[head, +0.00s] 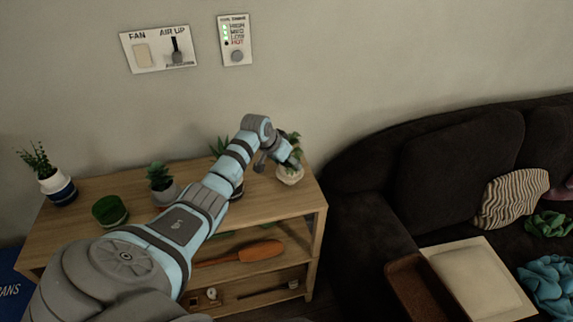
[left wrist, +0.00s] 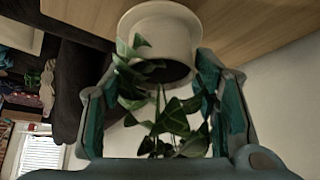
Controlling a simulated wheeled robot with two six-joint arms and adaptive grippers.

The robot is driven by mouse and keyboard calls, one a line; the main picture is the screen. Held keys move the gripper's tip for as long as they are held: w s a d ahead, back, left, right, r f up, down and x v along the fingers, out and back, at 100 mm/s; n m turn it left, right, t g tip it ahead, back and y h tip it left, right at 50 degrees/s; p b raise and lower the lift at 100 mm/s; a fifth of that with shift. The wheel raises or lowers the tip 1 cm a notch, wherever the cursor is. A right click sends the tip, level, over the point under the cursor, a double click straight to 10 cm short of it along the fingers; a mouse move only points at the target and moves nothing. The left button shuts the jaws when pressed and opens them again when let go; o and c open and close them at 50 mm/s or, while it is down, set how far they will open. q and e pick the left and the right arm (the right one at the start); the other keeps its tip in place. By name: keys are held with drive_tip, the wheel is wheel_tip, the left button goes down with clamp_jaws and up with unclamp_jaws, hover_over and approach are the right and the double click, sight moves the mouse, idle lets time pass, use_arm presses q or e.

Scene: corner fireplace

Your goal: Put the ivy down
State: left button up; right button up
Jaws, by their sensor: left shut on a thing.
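The ivy is a trailing green plant (left wrist: 165,115) in a cream-white pot (left wrist: 160,27). In the head view the pot (head: 290,177) is at the right end of the wooden shelf unit's top (head: 265,200), with some leaves showing behind my gripper. My left gripper (head: 284,160) reaches over the shelf from the left and is shut on the ivy pot. In the left wrist view its fingers (left wrist: 157,70) are on either side of the pot, partly behind leaves. The pot's base is close to the wood; I cannot tell whether it touches. My right gripper is not in view.
On the shelf top stand a plant in a blue-and-white pot (head: 58,188), a green bowl (head: 110,210) and a plant in a grey pot (head: 161,182). Another plant (head: 219,147) is partly behind my arm. A dark sofa (head: 440,165) stands close on the right.

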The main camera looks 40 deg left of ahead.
use_arm(q)
drive_tip(key=shift+f, duration=0.5)
drive_tip(key=o, duration=1.3)
drive_tip(key=shift+f, duration=0.1)
drive_tip(key=shift+o, duration=0.2)
drive_tip(key=shift+r, duration=0.25)
drive_tip(key=p+v, duration=0.3)
drive_tip(key=v, duration=0.8)
drive_tip(key=shift+s+r, duration=0.25)
drive_tip(key=shift+r, duration=0.1)
